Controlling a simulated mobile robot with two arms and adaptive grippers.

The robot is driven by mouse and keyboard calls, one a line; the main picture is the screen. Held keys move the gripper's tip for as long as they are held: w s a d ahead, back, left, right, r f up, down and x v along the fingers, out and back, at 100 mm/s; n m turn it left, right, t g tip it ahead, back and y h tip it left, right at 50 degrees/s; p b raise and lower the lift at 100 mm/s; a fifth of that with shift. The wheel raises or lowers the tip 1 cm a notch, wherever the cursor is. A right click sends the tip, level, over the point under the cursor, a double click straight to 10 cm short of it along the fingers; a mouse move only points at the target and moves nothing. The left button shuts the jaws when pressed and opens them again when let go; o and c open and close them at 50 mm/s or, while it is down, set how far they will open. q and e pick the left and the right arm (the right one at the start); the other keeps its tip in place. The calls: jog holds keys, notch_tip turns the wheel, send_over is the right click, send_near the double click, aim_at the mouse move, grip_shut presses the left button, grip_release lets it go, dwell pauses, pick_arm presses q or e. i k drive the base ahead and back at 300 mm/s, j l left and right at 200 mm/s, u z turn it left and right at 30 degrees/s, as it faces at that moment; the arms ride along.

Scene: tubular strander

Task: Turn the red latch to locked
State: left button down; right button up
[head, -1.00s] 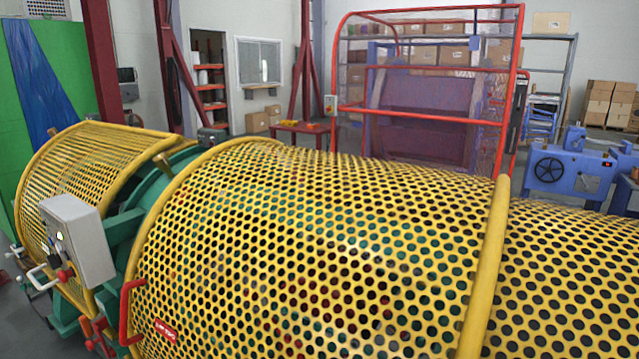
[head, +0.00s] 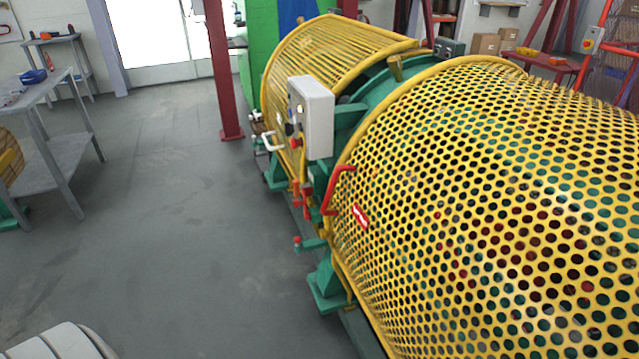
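The strander's large yellow perforated guard (head: 480,150) fills the right of the head view. A red bar handle (head: 333,192) is fixed at its near left edge, beside a small red label (head: 361,216). Small red parts (head: 301,200) sit left of the handle, below the grey control box (head: 311,115). Another red-tipped part (head: 297,243) sits lower, on the green frame. I cannot tell which red part is the latch or how it is turned. Neither of my grippers is in view.
A second yellow guard (head: 330,62) stands farther back, with white handles (head: 268,141) at its side. A grey workbench (head: 50,140) stands at the left, and a red post (head: 222,80) rises behind.

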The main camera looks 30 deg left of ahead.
aim_at(300, 207)
jog(key=j+u, duration=0.1)
jog(key=u, duration=1.05)
